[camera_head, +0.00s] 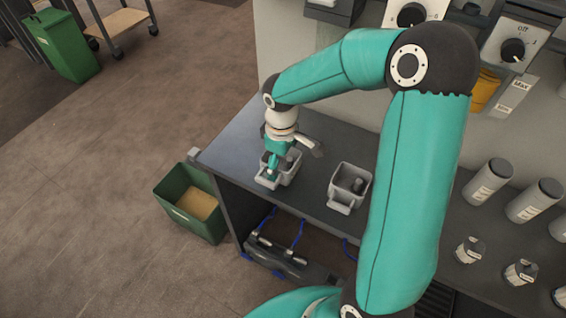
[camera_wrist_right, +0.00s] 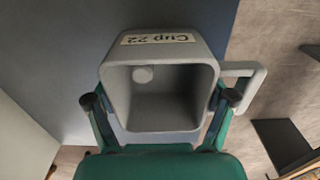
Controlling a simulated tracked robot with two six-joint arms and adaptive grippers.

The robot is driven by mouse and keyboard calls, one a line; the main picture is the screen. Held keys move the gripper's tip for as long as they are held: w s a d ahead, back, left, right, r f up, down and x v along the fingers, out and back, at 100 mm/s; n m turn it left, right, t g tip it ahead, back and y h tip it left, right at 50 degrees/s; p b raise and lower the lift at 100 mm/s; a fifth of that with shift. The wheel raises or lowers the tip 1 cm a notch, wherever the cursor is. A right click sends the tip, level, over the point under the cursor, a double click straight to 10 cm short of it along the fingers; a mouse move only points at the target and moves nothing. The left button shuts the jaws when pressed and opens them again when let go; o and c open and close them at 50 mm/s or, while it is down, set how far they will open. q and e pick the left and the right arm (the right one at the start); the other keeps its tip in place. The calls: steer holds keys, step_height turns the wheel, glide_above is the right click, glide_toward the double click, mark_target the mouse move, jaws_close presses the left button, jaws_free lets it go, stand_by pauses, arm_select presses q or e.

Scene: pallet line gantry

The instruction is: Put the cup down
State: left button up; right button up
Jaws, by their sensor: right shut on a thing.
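A grey, square cup (camera_wrist_right: 160,55) with a side handle carries a label reading "Cup 22" in the right wrist view. My right gripper (camera_wrist_right: 160,101) has its fingers on two opposite sides of this cup. In the head view the same cup (camera_head: 268,181) shows at the left end of the dark table (camera_head: 318,183), with my right gripper (camera_head: 282,160) over it and partly hiding it. I cannot tell whether its base touches the table. My left gripper is not in view.
A second grey cup (camera_head: 343,197) stands to the right on the table. Grey cylinders (camera_head: 487,181) and small jars (camera_head: 469,250) stand farther right. A green bin (camera_head: 189,212) is on the floor beyond the table's left edge. Free table surface lies behind the held cup.

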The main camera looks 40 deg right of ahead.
steer(key=shift+f, duration=0.4)
steer(key=shift+f, duration=0.15)
steer(key=o, duration=1.1)
steer(key=shift+o, duration=0.2)
steer(key=shift+r, duration=0.3)
step_height(320, 180, up, 12)
steer(key=shift+f+p, duration=0.1)
steer(key=shift+p, duration=0.2)
